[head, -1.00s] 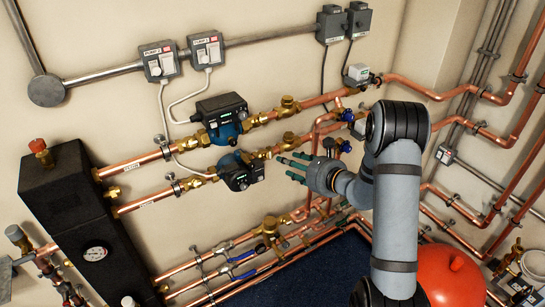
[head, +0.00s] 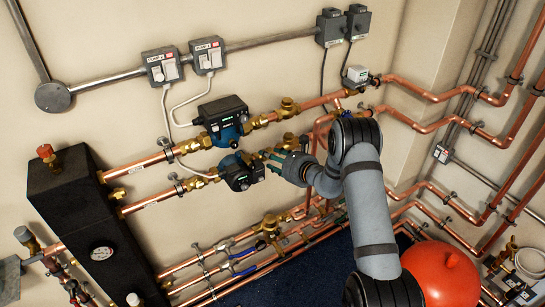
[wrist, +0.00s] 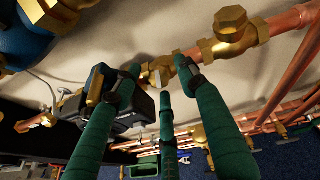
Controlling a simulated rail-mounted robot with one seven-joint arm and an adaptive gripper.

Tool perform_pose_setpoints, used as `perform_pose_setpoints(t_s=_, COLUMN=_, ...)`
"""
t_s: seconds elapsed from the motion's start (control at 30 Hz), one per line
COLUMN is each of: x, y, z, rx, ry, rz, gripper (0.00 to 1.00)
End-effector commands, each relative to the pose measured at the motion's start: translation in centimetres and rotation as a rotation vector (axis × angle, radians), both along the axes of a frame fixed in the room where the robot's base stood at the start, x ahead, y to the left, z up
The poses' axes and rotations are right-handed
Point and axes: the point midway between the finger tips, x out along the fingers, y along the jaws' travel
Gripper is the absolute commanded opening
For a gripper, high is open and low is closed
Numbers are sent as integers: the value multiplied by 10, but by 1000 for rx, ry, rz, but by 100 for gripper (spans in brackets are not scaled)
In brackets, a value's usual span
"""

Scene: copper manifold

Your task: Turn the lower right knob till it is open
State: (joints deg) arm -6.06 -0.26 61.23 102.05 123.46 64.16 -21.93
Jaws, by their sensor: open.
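My gripper (head: 268,156) is in front of the lower pipe line, just right of the lower pump (head: 242,172). In the wrist view its three green fingers (wrist: 158,78) are open and spread around a brass fitting (wrist: 160,70), with nothing clearly held; contact cannot be told. A brass valve body with a cap (wrist: 230,35) sits on the copper pipe at upper right of the wrist view. My arm covers the lower right area where blue knobs sit, so the lower right knob cannot be made out.
The upper pump (head: 222,118) sits above the lower one. Blue-handled valves (head: 242,262) are on pipes below. A red vessel (head: 440,275) stands at lower right. A black manifold block (head: 90,220) is at left. Copper pipes run close around my gripper.

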Motion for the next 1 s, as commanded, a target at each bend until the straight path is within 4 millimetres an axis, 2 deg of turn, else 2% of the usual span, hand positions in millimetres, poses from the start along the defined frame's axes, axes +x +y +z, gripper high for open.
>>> perform_pose_setpoints(t_s=0.17, x=0, y=0, z=0, rx=0, ry=0, rz=0, gripper=41)
perform_pose_setpoints(t_s=0.87, x=0, y=-1, z=-1, rx=-1, ry=0, rz=-1, gripper=0)
perform_pose_setpoints(t_s=1.0, x=0, y=-2, z=-1, rx=1, ry=3, rz=-3, gripper=0)
